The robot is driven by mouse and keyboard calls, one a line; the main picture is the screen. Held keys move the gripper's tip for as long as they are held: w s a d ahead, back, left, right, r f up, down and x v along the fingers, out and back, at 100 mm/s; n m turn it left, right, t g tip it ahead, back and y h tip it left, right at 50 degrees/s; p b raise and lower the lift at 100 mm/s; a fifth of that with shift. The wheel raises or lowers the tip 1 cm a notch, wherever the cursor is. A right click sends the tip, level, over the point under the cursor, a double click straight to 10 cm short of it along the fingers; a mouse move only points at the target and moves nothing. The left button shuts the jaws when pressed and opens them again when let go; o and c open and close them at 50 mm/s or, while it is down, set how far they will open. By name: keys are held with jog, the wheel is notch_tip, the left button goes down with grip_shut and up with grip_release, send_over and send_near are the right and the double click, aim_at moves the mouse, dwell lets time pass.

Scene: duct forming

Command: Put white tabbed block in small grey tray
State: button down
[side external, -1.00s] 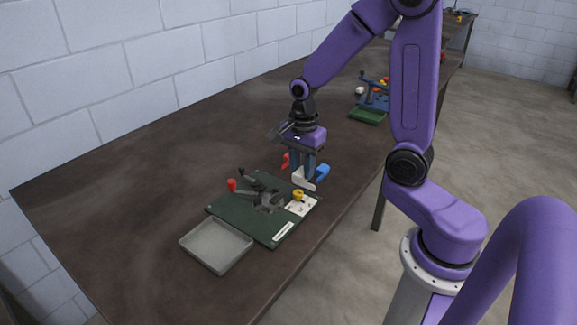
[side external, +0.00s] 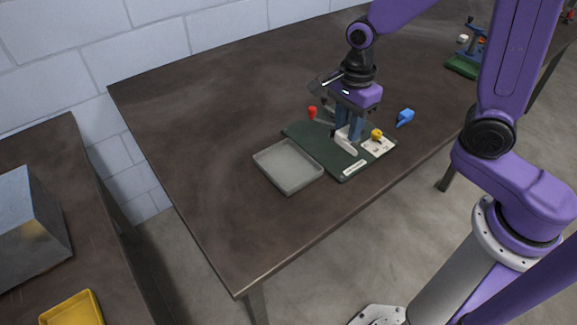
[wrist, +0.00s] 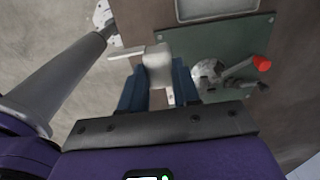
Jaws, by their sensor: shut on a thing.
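The white tabbed block (side external: 345,142) is between the fingers of my gripper (side external: 349,128), which is shut on it, above the green board. In the wrist view the block (wrist: 157,66) sits between the two blue fingers, with its tab sticking out to the left. The small grey tray (side external: 288,168) lies empty on the table, at the left end of the board. My gripper is to the right of the tray, not over it. In the wrist view only part of the tray (wrist: 214,9) shows at the top edge.
The green board (side external: 306,133) carries a clamp with a red handle tip (side external: 312,112), partly hidden by my gripper. A yellow knob (side external: 376,134) stands over a white plate. A blue piece (side external: 405,117) lies to the right. The brown table (side external: 210,130) is clear left of the tray.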

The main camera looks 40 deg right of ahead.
jog(key=shift+a, duration=1.2)
jog(key=w+a+f, duration=0.1)
jog(key=w+f, duration=0.2)
jog(key=w, duration=0.1)
jog(key=w+a+f, duration=0.2)
jog(key=w+f, duration=0.1)
jog(key=w, duration=0.1)
jog(key=w+a+f, duration=0.1)
jog(key=w+f, duration=0.2)
jog(key=w, duration=0.1)
jog(key=shift+w+a+f, duration=0.15)
jog(key=shift+w+a, duration=0.1)
jog(key=shift+w, duration=0.05)
jog(key=shift+w+a+f, duration=0.1)
jog(key=shift+w+f, duration=0.25)
jog(key=shift+f, duration=1.55)
jog(key=shift+f, duration=0.2)
jog(key=c, duration=0.8)
grip_release()
